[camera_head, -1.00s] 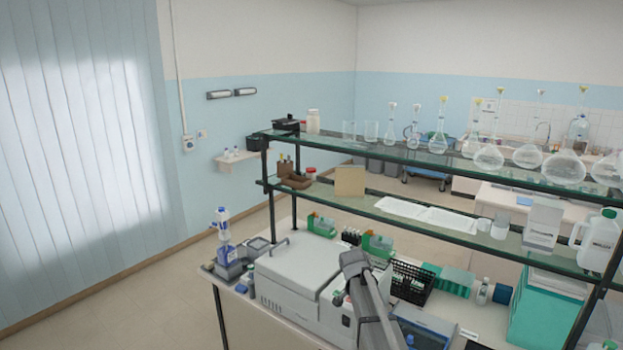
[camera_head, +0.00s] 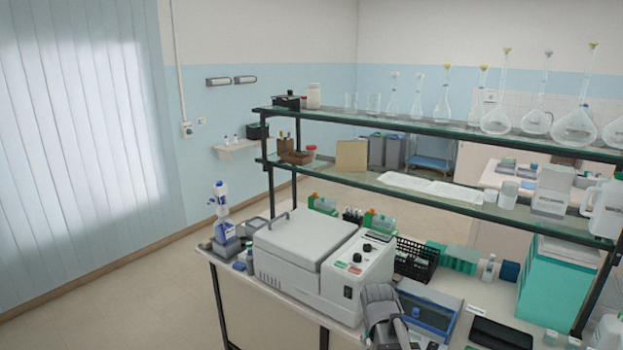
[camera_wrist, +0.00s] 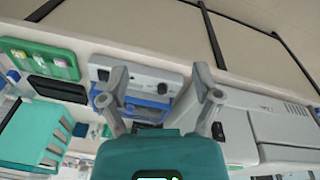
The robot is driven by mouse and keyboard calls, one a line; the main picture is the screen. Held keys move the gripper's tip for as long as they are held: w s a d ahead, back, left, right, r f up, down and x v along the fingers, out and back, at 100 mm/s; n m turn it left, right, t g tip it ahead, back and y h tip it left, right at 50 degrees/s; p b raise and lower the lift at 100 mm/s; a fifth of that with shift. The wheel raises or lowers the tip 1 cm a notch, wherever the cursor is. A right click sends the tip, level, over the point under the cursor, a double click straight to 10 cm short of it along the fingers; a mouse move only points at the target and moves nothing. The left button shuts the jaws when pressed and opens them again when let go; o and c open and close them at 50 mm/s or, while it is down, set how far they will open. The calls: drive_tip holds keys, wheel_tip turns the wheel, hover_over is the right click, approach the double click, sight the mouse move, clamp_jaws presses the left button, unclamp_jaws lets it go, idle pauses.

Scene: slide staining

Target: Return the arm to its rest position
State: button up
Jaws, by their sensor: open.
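My gripper (camera_wrist: 160,97) shows in the wrist view with its two grey fingers spread apart and nothing held between them. The green gripper body fills the bottom middle of that view. Beyond the fingers lie the bench and a blue-and-grey device (camera_wrist: 150,113). In the head view, a grey part of my arm (camera_head: 380,312) shows at the bottom, in front of the bench and right of the white centrifuge-like machine (camera_head: 305,242). The fingertips cannot be made out in the head view.
A two-tier glass shelf (camera_head: 440,130) with several flasks stands over the bench. A blue box (camera_head: 430,308), a black rack (camera_head: 416,262) and a teal box (camera_head: 555,285) stand on the bench. A blue-and-white bottle device (camera_head: 222,222) stands at the left end. The floor at left is clear.

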drive_tip(key=s+f+n+y+b, duration=0.1)
drive_tip(key=s+f+n+b, duration=0.2)
drive_tip(key=s, duration=0.6)
wheel_tip(320, 180, down, 4)
drive_tip(key=shift+a+r+g+b, duration=0.25)
drive_tip(key=shift+g+b, duration=0.15)
drive_tip(key=shift+b, duration=0.6)
